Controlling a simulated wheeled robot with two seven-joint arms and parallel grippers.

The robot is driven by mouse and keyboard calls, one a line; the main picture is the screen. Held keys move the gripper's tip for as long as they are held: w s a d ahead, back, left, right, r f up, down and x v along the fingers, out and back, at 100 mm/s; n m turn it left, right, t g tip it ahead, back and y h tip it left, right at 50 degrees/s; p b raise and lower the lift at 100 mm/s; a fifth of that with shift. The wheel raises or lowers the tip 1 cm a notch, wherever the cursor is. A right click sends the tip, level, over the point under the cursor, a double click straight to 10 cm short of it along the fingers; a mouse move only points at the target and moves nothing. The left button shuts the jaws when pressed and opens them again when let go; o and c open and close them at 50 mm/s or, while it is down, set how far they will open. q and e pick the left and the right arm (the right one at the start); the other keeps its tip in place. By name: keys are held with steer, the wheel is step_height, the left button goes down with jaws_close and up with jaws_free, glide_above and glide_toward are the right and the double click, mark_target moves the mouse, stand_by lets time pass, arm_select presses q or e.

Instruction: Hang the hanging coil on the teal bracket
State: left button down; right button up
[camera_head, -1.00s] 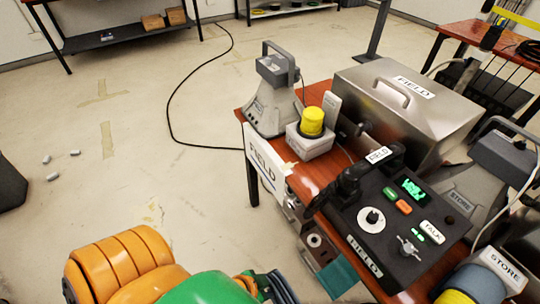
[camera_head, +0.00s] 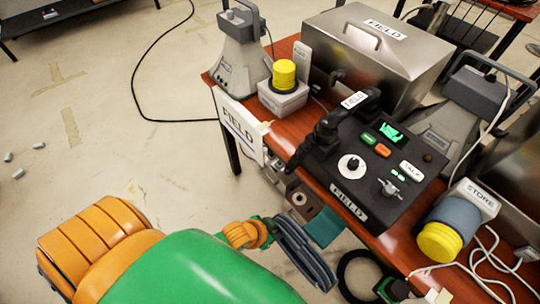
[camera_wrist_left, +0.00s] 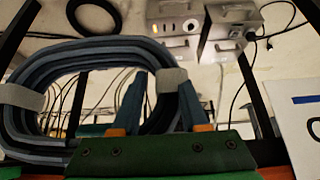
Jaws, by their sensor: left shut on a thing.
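The hanging coil (camera_head: 303,252), a grey-blue bundle of cable, hangs at the end of my left arm in the head view. In the left wrist view the coil (camera_wrist_left: 85,54) is a wide loop with pale wraps. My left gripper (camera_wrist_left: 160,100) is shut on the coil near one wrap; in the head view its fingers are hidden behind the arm. The teal bracket (camera_head: 323,227) sticks out below the front edge of the table, just right of and beyond the coil. The coil looks apart from it, though the depth gap is hard to judge.
The red-brown table (camera_head: 385,238) carries a black control panel (camera_head: 375,165), a metal case (camera_head: 370,50) and a yellow-topped box (camera_head: 284,90). A white FIELD sign (camera_head: 240,125) and small metal fittings (camera_head: 298,200) sit along its left edge. The floor left of it is open.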

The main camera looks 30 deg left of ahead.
arm_select(q)
steer(key=shift+w+d+f+b, duration=0.1)
steer(key=shift+w+d+b, duration=0.15)
steer(key=shift+w, duration=0.3)
steer(key=shift+w+d+b, duration=0.15)
steer(key=shift+w+b, duration=0.1)
steer(key=shift+w, duration=0.3)
steer(key=shift+w+d+f+b, duration=0.2)
steer(key=shift+w+d+b, duration=0.25)
steer(key=shift+w, duration=0.45)
steer(key=shift+w+d+f+b, duration=0.2)
steer(key=shift+w+b, duration=0.5)
steer(key=shift+w, duration=0.25)
steer(key=shift+w+d+f+b, duration=0.2)
steer(key=shift+w+d+b, duration=0.25)
steer(key=shift+w, duration=0.45)
steer(key=shift+a, duration=0.1)
steer(key=shift+c, duration=1.8)
jaws_free()
